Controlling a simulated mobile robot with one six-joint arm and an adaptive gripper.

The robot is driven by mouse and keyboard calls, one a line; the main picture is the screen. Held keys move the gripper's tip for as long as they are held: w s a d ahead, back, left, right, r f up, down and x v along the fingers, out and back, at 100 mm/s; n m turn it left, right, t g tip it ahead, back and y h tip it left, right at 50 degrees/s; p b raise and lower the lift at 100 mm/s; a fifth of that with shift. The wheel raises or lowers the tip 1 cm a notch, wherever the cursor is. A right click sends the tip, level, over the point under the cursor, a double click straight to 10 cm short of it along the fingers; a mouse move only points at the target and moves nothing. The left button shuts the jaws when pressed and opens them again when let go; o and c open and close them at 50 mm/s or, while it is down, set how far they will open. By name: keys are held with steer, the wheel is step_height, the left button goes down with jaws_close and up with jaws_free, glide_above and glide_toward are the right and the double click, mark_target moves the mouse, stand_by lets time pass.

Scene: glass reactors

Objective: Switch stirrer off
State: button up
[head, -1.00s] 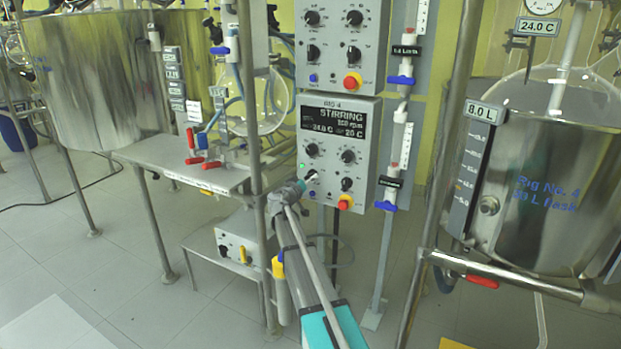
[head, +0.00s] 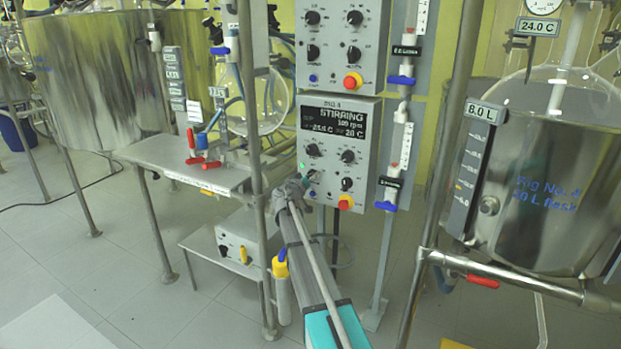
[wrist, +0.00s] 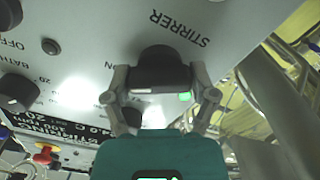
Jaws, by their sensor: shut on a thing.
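The control box (head: 338,165) with the lit display "STIRRING" (head: 338,122) hangs in the middle of the head view. A green lamp (head: 301,165) glows at its left. In the wrist view the black stirrer knob (wrist: 160,68) sits beside the printed word "STIRRER", seen upside down, and the green lamp (wrist: 186,96) shows next to it. My gripper (wrist: 160,84) has one finger on each side of the knob and is shut on it. In the head view my gripper (head: 302,184) is at the box's lower left; its fingers are too small to make out.
A red emergency button (head: 345,202) is close by at the box's lower right. A metal bench (head: 190,172) and its upright pole are just left of my arm. A steel vessel (head: 540,190) stands at the right. Floor is open at the lower left.

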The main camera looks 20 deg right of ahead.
steer(key=shift+c, duration=0.4)
steer(key=shift+n, duration=0.4)
steer(key=n, duration=0.5)
steer(key=shift+w, duration=0.1)
steer(key=n, duration=0.6)
steer(key=o, duration=1)
